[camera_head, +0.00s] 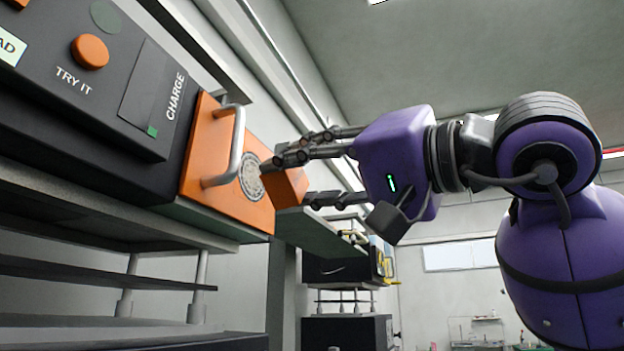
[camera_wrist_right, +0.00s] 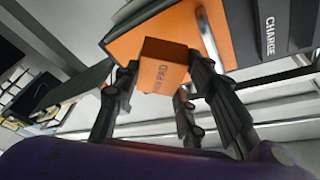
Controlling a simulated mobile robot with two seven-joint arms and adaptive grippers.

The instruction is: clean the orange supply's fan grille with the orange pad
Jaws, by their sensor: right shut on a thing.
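The orange supply (camera_head: 203,138) is a box with a metal bar handle (camera_head: 237,145) on its front. Its round grey fan grille (camera_head: 251,177) lies just right of the handle. My right gripper (camera_head: 292,182) is shut on the orange pad (camera_head: 284,187), a block right in front of the grille. The pad overlaps the grille's right edge in the head view; I cannot tell whether they touch. In the right wrist view the pad (camera_wrist_right: 163,72), with dark lettering, sits between my fingers and hides the grille, with the orange supply (camera_wrist_right: 150,42) behind it. My left gripper is not in view.
A dark unit (camera_head: 90,90) with an orange button (camera_head: 90,52) and CHARGE lettering stands left of the supply on the same shelf (camera_head: 210,218). Open room lies at the right.

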